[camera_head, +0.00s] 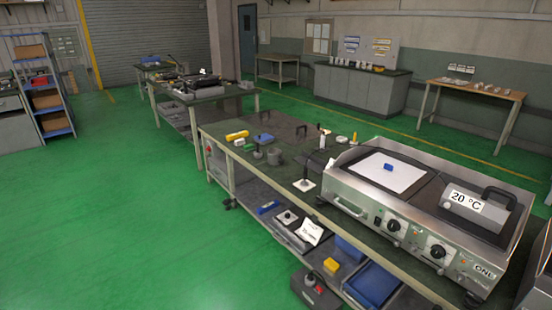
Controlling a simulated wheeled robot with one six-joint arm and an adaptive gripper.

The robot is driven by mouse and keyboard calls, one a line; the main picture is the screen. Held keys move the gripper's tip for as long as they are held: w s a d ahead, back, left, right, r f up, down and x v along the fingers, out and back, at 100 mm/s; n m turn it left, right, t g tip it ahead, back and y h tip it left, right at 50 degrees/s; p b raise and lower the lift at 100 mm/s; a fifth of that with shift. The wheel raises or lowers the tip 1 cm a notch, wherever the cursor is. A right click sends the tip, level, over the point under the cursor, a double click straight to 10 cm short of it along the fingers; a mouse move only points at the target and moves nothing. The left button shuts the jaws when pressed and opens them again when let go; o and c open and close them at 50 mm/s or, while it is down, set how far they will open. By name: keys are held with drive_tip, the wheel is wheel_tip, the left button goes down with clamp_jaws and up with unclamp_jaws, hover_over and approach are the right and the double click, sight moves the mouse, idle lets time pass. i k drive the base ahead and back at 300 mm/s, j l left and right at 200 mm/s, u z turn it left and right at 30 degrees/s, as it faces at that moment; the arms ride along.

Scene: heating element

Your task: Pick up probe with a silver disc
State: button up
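No part of my gripper shows in the head view. I cannot clearly pick out a probe with a silver disc at this size. A dark thin upright item on a pale square base (305,184) stands on the workbench, left of the steel griddle. A small upright item with a pale body (322,141) stands farther back on the same bench. Small dark green items (257,153) and a grey cup-like item (274,156) sit near the bench's left edge. A silver disc is not discernible on any of them.
The twin-plate griddle (408,256) fills the bench's right end; a blue block (388,167) lies on a white sheet there, and a "20 °C" label (466,201) shows. A yellow item (237,135) lies on the bench. The green floor (110,215) at left is clear.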

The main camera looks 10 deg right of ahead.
sight(305, 184)
drive_tip(key=i+j+u, duration=0.35)
drive_tip(key=i, duration=0.5)
drive_tip(key=i+u, duration=0.4)
drive_tip(key=i, duration=0.4)
drive_tip(key=i+j, duration=0.1)
drive_tip(key=i, duration=0.55)
drive_tip(key=i+z, duration=0.1)
drive_tip(key=i, duration=0.55)
drive_tip(key=i+z, duration=0.2)
drive_tip(key=z, duration=0.25)
drive_tip(key=i+z, duration=0.25)
drive_tip(key=z, duration=0.2)
drive_tip(key=i+j+z, duration=0.2)
drive_tip(key=z, duration=0.25)
drive_tip(key=i+z, duration=0.15)
drive_tip(key=z, duration=0.15)
drive_tip(key=i+z, duration=0.15)
drive_tip(key=z, duration=0.2)
